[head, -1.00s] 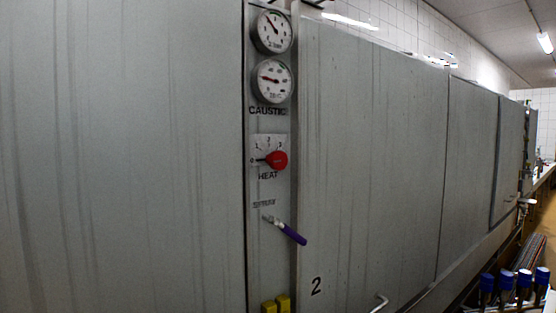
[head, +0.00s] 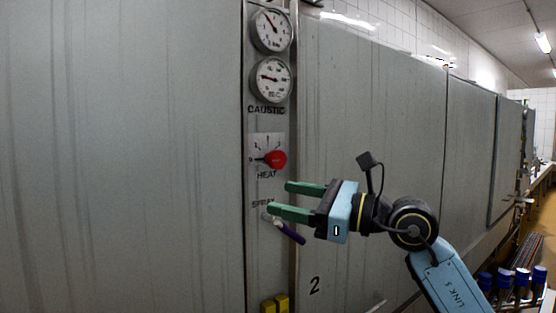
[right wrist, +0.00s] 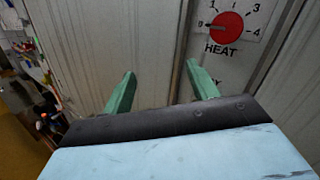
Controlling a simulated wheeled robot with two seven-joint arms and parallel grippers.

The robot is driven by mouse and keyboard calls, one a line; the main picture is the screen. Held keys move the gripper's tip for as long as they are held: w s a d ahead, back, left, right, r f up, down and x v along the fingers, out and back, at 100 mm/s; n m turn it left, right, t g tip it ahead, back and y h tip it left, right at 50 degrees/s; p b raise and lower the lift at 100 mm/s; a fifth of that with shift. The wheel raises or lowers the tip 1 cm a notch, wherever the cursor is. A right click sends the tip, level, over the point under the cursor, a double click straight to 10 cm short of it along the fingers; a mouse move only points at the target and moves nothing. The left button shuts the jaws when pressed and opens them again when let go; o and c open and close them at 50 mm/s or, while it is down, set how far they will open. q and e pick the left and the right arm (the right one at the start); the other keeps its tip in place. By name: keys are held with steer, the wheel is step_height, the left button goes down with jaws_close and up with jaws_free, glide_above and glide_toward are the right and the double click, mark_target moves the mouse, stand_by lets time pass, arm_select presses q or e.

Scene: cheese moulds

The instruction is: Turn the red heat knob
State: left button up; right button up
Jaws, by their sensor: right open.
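The red heat knob (head: 275,159) sits on a scale plate above the word HEAT on the narrow panel, its pointer toward the left, near 0. It also shows at the upper right of the right wrist view (right wrist: 228,27), with the scale numbers around it. My right gripper (head: 278,199) is open, with two green fingers apart and nothing between them. In the head view it is just below the knob, its fingers pointing left. In the right wrist view the fingers (right wrist: 162,85) point at the wall, left of and below the knob. My left gripper is not in view.
A purple-handled lever (head: 290,233) is just below my right gripper, partly hidden by it. Two round gauges (head: 271,55) are above the knob. Yellow parts (head: 275,304) are at the panel's bottom. Blue-capped items (head: 505,278) stand at the lower right.

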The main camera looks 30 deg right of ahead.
mark_target(280, 159)
steer(key=s+d+r+n+t+h, duration=0.1)
steer(key=s+d+r+t+h, duration=0.1)
steer(key=d+r+h, duration=0.45)
steer(key=p+x, duration=0.1)
steer(key=x, duration=0.3)
steer(key=p+x, duration=0.2)
steer(key=x, duration=0.2)
steer(key=f+p+x, duration=0.1)
steer(key=x, duration=0.3)
steer(key=shift+w+a+p, duration=0.2)
steer(key=shift+p, duration=0.1)
steer(key=c, duration=1)
